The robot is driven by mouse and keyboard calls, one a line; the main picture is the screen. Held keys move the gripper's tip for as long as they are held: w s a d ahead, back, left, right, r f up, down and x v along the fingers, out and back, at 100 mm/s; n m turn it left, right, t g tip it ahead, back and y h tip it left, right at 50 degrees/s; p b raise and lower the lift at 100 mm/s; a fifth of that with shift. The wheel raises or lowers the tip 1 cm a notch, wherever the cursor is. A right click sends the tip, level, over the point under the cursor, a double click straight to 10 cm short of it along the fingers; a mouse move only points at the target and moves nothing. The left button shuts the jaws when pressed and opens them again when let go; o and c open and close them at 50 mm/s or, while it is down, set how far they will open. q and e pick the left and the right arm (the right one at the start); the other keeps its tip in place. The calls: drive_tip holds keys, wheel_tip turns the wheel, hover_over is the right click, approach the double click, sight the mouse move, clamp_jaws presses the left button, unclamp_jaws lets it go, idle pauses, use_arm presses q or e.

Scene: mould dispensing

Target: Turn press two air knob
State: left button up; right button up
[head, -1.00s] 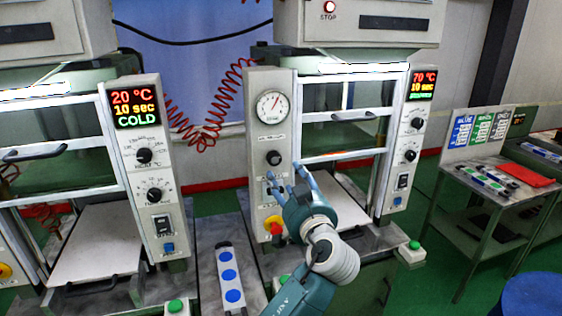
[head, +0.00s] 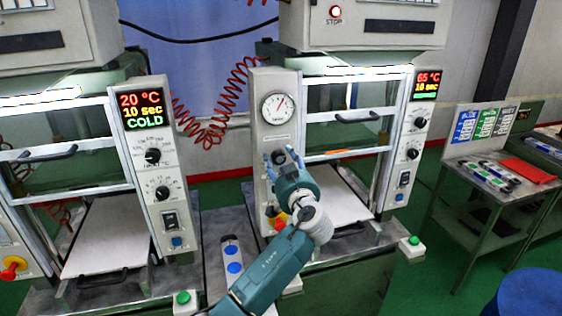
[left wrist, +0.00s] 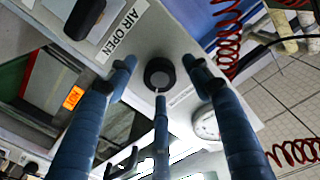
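The right-hand press has a grey front panel (head: 263,195) with a round gauge and a black air knob (head: 279,157) below it. My left gripper (head: 281,153) is at this knob, its blue fingers spread on either side of it. The left wrist view shows the round black knob (left wrist: 159,72) between the three open fingertips, with a small gap visible at the sides. Whether the lower finger touches it is unclear. A second black control (left wrist: 84,17) near the "AIR OPEN" label shows at the upper left there. My right gripper is not in view.
The right press's display (head: 427,84) reads 65 °C and 10 sec. A red knob (head: 280,222) sits low on the panel, close to my arm. The left press (head: 150,170) stands beside it. A side table (head: 497,180) with plates is at the right.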

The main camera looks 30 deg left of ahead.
use_arm(q)
drive_tip(key=c, duration=1)
drive_tip(key=shift+c, duration=0.2)
drive_tip(key=shift+m, duration=1.2)
drive_tip(key=shift+r+m, duration=0.1)
drive_tip(key=shift+m, duration=1.6)
